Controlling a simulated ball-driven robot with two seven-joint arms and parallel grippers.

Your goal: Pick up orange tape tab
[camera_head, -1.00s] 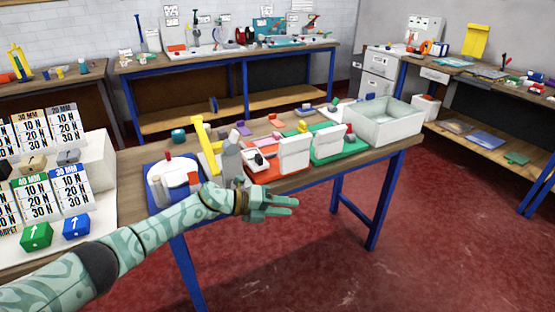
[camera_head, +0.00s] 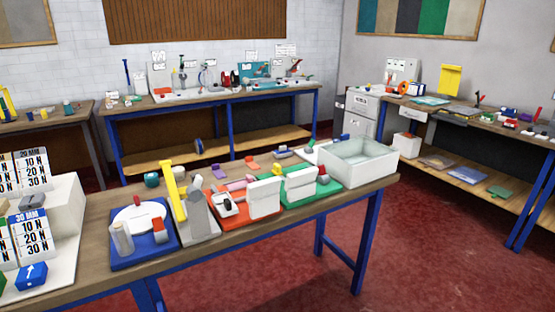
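A small flat orange piece (camera_head: 252,162) lies near the back edge of the middle workbench, behind the red tray. It is too small to tell for sure that it is the orange tape tab. Another orange-red piece (camera_head: 159,229) stands on the blue board (camera_head: 125,263) at the bench's left. An orange ring-shaped item (camera_head: 404,88) sits on the right-hand bench. Neither of my grippers is in view.
The middle workbench (camera_head: 100,210) carries a yellow upright tool (camera_head: 174,190), a red tray (camera_head: 232,222), a green tray (camera_head: 300,199) and a clear-walled bin (camera_head: 358,170). White stepped stands with number cards (camera_head: 32,235) fill the left. Red floor (camera_head: 440,260) is open at right.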

